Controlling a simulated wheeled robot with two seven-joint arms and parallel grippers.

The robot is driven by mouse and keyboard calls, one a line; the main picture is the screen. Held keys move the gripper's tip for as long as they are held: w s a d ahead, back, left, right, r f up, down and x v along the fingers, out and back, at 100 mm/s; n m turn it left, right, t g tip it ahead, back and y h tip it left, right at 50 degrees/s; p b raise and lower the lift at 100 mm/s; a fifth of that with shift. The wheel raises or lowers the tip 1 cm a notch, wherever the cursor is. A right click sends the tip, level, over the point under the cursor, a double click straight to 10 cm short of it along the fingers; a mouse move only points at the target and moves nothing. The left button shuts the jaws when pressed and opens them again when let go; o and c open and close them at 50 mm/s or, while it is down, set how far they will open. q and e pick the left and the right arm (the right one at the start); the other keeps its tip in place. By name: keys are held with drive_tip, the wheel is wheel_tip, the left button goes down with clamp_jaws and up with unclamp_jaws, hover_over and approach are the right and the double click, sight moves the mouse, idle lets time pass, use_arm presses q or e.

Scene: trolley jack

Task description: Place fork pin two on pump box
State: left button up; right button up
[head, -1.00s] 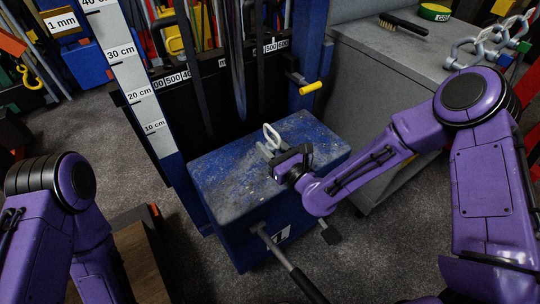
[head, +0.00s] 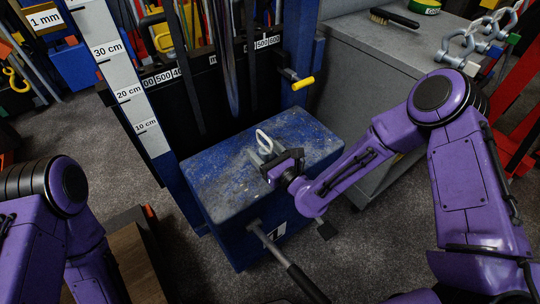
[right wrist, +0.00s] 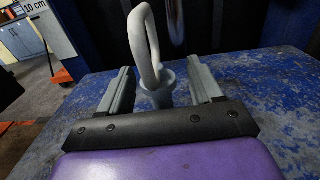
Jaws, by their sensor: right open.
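Fork pin two, a grey pin with a pale ring on top (head: 264,141), is at the top of the blue pump box (head: 222,178), near its middle. In the right wrist view the pin (right wrist: 158,88) is upright with its ring (right wrist: 144,42) above it. My right gripper (head: 266,157) is low over the box top, and its two grey fingers (right wrist: 163,88) are open, one on each side of the pin with gaps between. The gripper's body hides the pin's foot, so its contact with the box is hard to see. My left gripper is out of view.
A black rack with hanging straps and a ruler post (head: 118,80) stands behind the box. A lever handle (head: 290,270) sticks out in front. A grey cabinet (head: 375,65) with a brush and shackles (head: 470,42) is at the right.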

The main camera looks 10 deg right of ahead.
drive_tip(key=v, duration=1.2)
drive_tip(key=shift+b, duration=0.4)
drive_tip(key=shift+r, duration=0.15)
